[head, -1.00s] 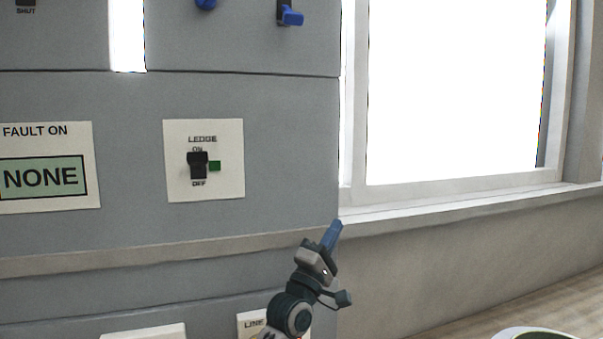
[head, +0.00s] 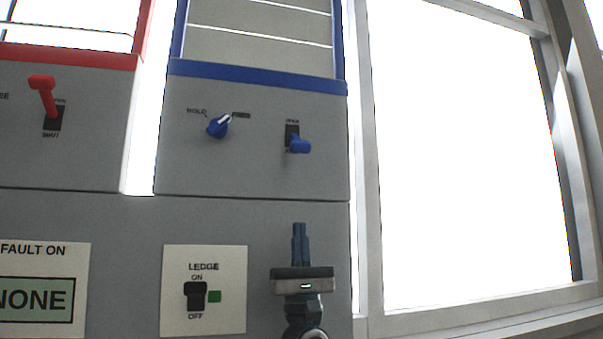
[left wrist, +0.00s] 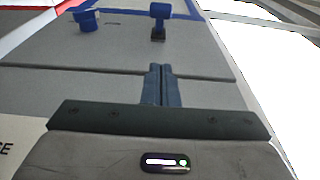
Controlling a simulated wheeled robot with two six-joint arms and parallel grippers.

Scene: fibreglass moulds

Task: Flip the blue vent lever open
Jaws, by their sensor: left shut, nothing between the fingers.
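The blue vent lever (head: 298,144) sits on the grey panel under the blue frame, in a dark slot. Its handle is at the lower part of the slot, with small lettering above. In the left wrist view the blue lever (left wrist: 159,14) stands at the top, beyond the fingertips. My left gripper (head: 299,228) is below the lever, apart from it, with its fingers pointing up. Its two blue fingers (left wrist: 161,70) are together and hold nothing. My right gripper does not show.
A blue knob (head: 218,126) marked HOLD is left of the lever. A red lever (head: 43,92) is on the neighbouring panel. The LEDGE switch (head: 195,296) is left of my gripper. A bright window (head: 470,150) fills the right side.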

